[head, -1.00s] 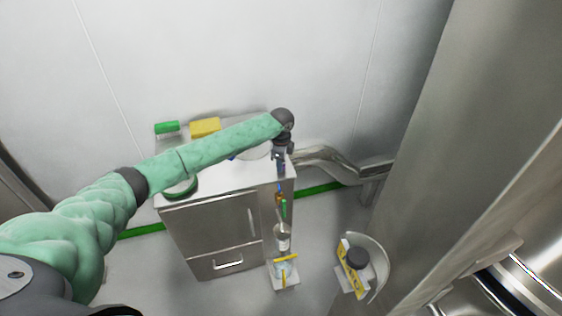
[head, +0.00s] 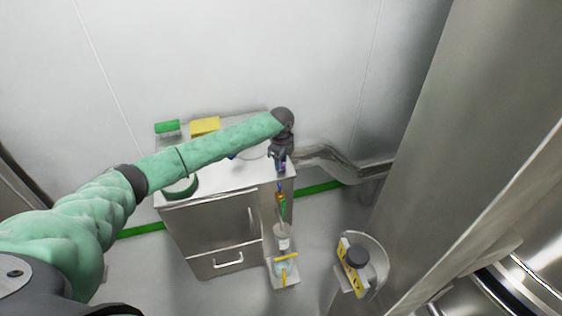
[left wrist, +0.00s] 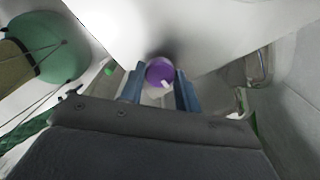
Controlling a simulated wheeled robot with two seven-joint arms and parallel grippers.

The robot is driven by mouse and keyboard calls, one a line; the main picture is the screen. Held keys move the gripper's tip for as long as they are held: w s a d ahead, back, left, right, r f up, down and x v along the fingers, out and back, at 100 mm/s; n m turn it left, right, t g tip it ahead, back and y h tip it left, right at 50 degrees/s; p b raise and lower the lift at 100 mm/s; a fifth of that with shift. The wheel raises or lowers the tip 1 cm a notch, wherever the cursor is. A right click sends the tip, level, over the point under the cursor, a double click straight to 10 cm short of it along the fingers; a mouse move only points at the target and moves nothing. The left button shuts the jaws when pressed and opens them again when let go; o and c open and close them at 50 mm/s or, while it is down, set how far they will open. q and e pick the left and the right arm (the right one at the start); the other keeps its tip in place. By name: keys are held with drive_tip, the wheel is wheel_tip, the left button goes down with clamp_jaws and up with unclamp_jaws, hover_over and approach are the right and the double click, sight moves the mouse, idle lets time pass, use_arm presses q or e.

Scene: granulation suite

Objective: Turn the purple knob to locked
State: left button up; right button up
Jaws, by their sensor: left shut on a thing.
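The purple knob (left wrist: 160,71) shows in the left wrist view between the two blue fingers of my left gripper (left wrist: 160,86). It is round, with a small white mark on its lower edge. My left gripper is shut on it. In the head view my left gripper (head: 281,165) is at the right end of the steel cabinet's top, pointing down, and only a sliver of purple shows by the fingers. I cannot tell from the white mark which position the knob is in. My right gripper is in neither view.
The steel cabinet (head: 215,229) carries a yellow block (head: 205,126) and a green item (head: 167,127) at its back. Containers stand on a narrow shelf (head: 287,281) at its right. A steel pipe (head: 335,161) runs behind. A large steel column (head: 450,130) stands at right.

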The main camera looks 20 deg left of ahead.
use_arm(q)
drive_tip(key=o, duration=1)
drive_tip(key=shift+c, duration=0.2)
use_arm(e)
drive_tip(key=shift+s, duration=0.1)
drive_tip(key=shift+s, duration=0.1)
use_arm(q)
drive_tip(key=shift+r, duration=0.1)
drive_tip(key=shift+w+r, duration=0.1)
drive_tip(key=shift+r, duration=0.15)
wheel_tip(320, 180, up, 6)
drive_tip(key=shift+f+b, duration=0.25)
drive_tip(key=shift+b, duration=1)
drive_tip(key=shift+r, duration=0.8)
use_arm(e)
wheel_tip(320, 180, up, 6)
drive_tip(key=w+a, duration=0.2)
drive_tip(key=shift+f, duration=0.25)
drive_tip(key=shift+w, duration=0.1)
